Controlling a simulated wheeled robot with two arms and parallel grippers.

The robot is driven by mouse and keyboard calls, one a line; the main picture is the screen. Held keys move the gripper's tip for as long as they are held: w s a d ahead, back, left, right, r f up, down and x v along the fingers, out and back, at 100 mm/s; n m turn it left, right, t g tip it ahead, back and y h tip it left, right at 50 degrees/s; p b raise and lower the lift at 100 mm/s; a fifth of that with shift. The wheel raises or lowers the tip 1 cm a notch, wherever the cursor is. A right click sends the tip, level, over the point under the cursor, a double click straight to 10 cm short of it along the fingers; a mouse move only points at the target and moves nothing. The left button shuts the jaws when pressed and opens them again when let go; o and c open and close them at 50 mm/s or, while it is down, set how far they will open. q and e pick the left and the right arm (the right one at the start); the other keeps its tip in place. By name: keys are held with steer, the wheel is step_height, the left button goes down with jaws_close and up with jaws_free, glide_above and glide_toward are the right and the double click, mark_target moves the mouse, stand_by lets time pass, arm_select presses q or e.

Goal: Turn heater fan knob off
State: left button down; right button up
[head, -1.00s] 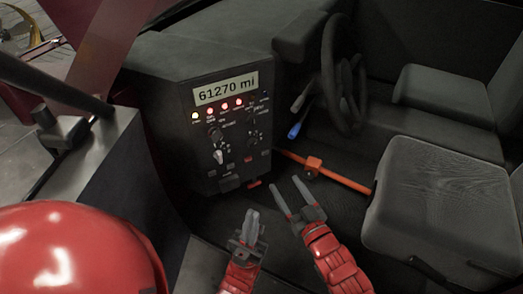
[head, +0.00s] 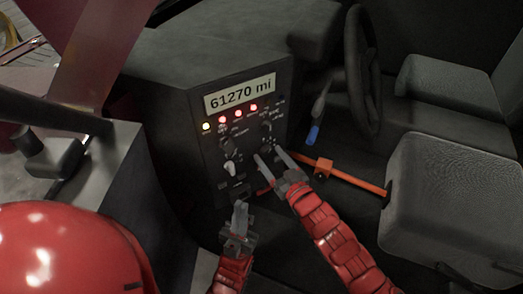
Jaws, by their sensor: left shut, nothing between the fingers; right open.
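The dark control panel (head: 208,172) carries several knobs: a dark one (head: 229,147) at upper left, a pale-pointered one (head: 230,170) below it, and a dark one (head: 265,129) at upper right. Their labels are too small to read, so I cannot tell which is the heater fan knob. My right gripper (head: 268,156) is open, its fingertips at the panel's right side below the upper-right knob. They hide part of that area, and I cannot tell if they touch. My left gripper (head: 240,208) is shut and empty, below the panel's lower knobs.
A display reading 61270 mi (head: 240,93) sits above a row of lit red and yellow lamps. An orange bar (head: 350,178) crosses right of the panel. A steering wheel (head: 360,70), a blue-tipped lever (head: 313,134) and grey seats (head: 445,205) stand to the right.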

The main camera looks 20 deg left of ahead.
steer(key=shift+w+a, duration=0.25)
jaws_close()
stand_by(0.4)
